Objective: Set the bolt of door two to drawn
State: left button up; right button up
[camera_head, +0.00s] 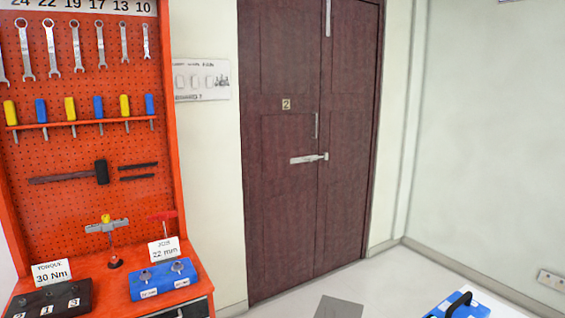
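Door two (282,215) is a dark reddish-brown door in the back wall, marked with a small plate reading 2 (286,104). It looks closed against the panel to its right. A pale metal bolt (305,159) lies roughly level across the door at mid height. Its right end, with a small knob, reaches the vertical seam between the two panels. From here I cannot tell whether it is shot or drawn. Neither of my grippers shows in the head view.
An orange tool board (75,150) with wrenches and screwdrivers stands at the left. Its bench holds a blue block (165,282) and a black block (50,300). A blue item with a black handle (460,305) is at the bottom right. Pale floor lies before the door.

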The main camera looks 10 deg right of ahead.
aim_at(311, 160)
jog(key=u, duration=0.4)
jog(key=i+u, duration=0.1)
jog(key=u, duration=0.3)
jog(key=l+u, duration=0.1)
jog(key=u, duration=0.3)
jog(key=l+u, duration=0.1)
jog(key=u, duration=0.35)
jog(key=i+l+u, duration=0.1)
jog(key=u, duration=0.3)
jog(key=i+l+u, duration=0.1)
jog(key=l+u, duration=0.55)
jog(key=u, duration=0.2)
jog(key=l+z, duration=0.15)
jog(key=l, duration=0.4)
jog(key=l+z, duration=0.15)
jog(key=l, duration=0.4)
jog(key=i+l+z, duration=0.15)
jog(key=l, duration=0.4)
jog(key=l+z, duration=0.2)
jog(key=l, duration=0.9)
jog(key=i+l+z, duration=0.2)
jog(key=l, duration=0.9)
jog(key=k, duration=0.15)
